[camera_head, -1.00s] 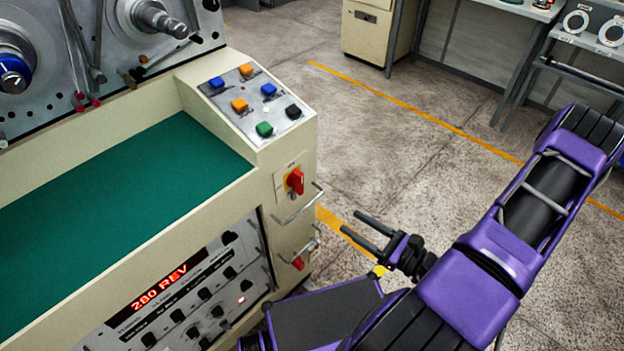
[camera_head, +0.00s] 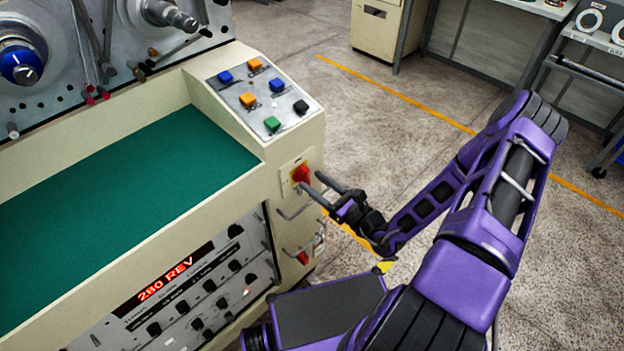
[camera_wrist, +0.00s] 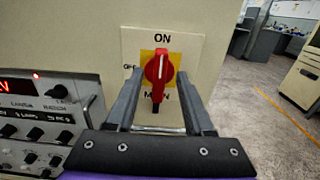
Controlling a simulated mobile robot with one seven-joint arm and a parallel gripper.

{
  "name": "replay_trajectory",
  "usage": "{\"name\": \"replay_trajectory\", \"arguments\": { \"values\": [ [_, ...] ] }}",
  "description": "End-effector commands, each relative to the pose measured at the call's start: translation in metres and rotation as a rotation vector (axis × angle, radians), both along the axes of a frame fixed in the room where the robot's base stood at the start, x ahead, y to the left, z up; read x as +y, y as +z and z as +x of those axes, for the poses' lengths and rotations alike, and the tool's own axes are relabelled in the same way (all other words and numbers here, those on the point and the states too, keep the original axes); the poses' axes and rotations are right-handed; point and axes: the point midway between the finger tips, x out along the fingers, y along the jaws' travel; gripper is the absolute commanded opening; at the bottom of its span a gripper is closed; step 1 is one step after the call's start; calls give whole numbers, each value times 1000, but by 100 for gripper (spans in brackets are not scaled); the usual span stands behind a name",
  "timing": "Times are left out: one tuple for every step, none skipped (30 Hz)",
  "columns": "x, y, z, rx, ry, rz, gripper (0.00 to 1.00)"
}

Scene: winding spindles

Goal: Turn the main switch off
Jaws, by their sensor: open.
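The main switch (camera_head: 301,175) is a red rotary handle on a yellow plate, on the end face of the cream machine. In the wrist view the switch (camera_wrist: 158,70) has its handle upright, under the label ON, with OFF at its left and MAIN below. My gripper (camera_head: 311,182) is open, its two fingers reaching toward the switch. In the wrist view the fingers of my gripper (camera_wrist: 158,88) stand on either side of the handle's lower part. I cannot tell whether either finger touches it.
A metal bar handle (camera_head: 296,209) sits just below the switch. A second red switch (camera_head: 303,257) is lower down. The panel with coloured buttons (camera_head: 262,95) is above, and a lit 280 REV display (camera_head: 166,278) is at the left. Open floor (camera_head: 400,130) lies to the right.

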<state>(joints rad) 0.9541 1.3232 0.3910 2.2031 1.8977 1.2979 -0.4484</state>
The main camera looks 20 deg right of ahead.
Motion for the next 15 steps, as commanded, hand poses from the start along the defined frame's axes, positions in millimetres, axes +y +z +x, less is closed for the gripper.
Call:
{"name": "replay_trajectory", "arguments": {
  "values": [
    [3,0,5,-1,1,0,52],
    [5,0,7,-1,1,0,52],
    [6,0,10,0,1,0,52],
    [7,0,11,0,1,0,52],
    [7,0,12,1,1,-1,52],
    [8,0,13,1,0,0,52],
    [8,0,14,1,0,0,52],
    [8,0,14,1,0,0,52],
    [8,0,15,1,0,0,52],
    [8,0,15,1,0,0,52],
    [8,0,15,1,0,0,52],
    [8,0,15,1,0,0,52],
    [8,0,14,1,0,0,52],
    [8,0,14,1,0,0,52],
    [8,0,14,1,0,0,47]
  ]
}}
